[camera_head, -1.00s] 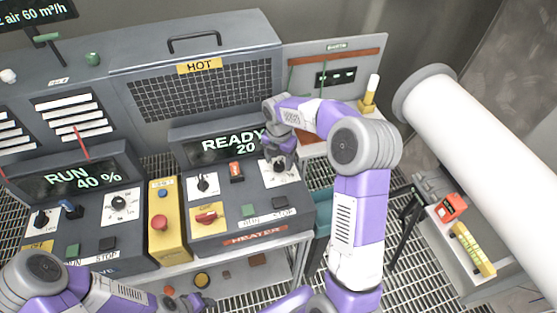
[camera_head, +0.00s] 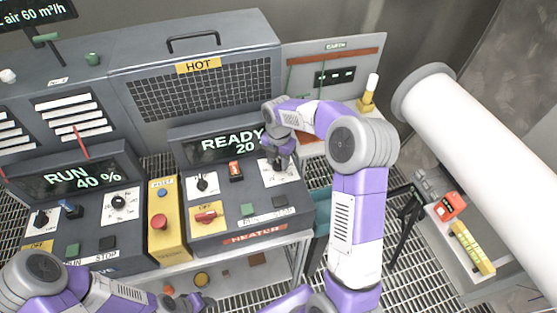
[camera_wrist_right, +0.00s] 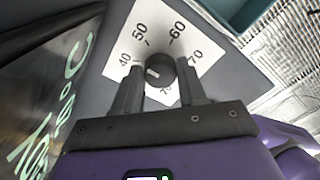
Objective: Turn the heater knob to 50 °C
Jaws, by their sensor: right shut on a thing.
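The heater panel (camera_head: 225,232) carries a display (camera_head: 225,145) reading READY and 20. My right gripper (camera_head: 280,160) is over the white dial plate at its right side and hides most of the knob. In the right wrist view, the dark round heater knob (camera_wrist_right: 159,72) sits between the two fingers of my right gripper (camera_wrist_right: 158,78), which is shut on it. A white mark shows on the knob. The dial plate (camera_wrist_right: 125,42) shows 40, 50, 60 and 70. My left gripper (camera_head: 190,303) is low at the bottom edge, away from the panel; its jaws are unclear.
Beside the heater panel stand a yellow box with a red button (camera_head: 159,222) and another panel reading RUN 40 % (camera_head: 75,180). A grille marked HOT (camera_head: 200,90) is behind. A large white pipe (camera_head: 480,160) is at right.

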